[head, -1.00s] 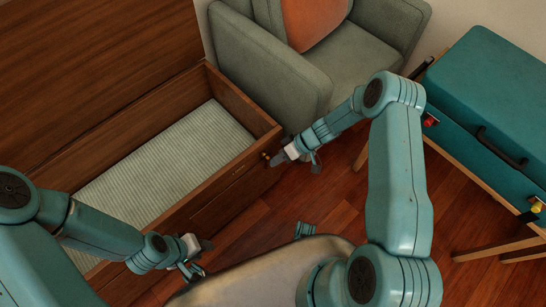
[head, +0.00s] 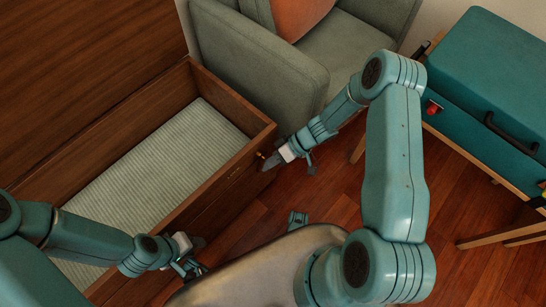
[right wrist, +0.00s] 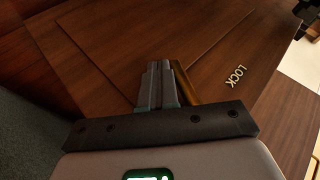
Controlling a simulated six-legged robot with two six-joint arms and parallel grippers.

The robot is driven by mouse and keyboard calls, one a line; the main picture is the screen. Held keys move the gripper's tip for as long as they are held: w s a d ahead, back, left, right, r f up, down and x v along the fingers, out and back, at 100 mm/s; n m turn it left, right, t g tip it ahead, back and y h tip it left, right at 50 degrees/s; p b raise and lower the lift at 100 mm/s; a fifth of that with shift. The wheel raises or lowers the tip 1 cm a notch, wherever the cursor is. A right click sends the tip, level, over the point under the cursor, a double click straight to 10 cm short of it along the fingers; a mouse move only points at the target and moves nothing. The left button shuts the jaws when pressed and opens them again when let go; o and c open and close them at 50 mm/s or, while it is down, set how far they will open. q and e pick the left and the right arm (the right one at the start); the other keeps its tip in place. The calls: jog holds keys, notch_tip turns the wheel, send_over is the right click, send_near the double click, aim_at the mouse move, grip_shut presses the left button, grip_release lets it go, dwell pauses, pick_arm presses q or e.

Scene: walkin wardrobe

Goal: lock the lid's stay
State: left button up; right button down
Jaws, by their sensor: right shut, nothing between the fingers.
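A wooden chest (head: 262,132) stands at the left with its large lid (head: 80,70) raised. A small brass lever (head: 261,155) is on its front near the right end. In the right wrist view the brass lever (right wrist: 186,84) lies slanted just right of my fingers, on dark wood marked LOCK (right wrist: 236,76) farther right. My right gripper (head: 270,163) is shut and empty, its tips beside the lever; whether they touch it I cannot tell. My left gripper (head: 197,242) is by the chest's front, farther left; its jaws are too small to read.
A grey-green armchair (head: 265,65) with an orange cushion (head: 298,14) stands behind the chest's right end. A teal case (head: 490,70) on wooden legs stands at the right. The wooden floor (head: 330,195) between them is clear.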

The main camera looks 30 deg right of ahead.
jog(key=shift+s+a+y+b, duration=0.15)
jog(key=shift+a+y+b, duration=0.35)
jog(key=shift+y+b, duration=0.3)
dwell(1.4)
jog(key=shift+r, duration=0.75)
jog(key=shift+a, duration=0.1)
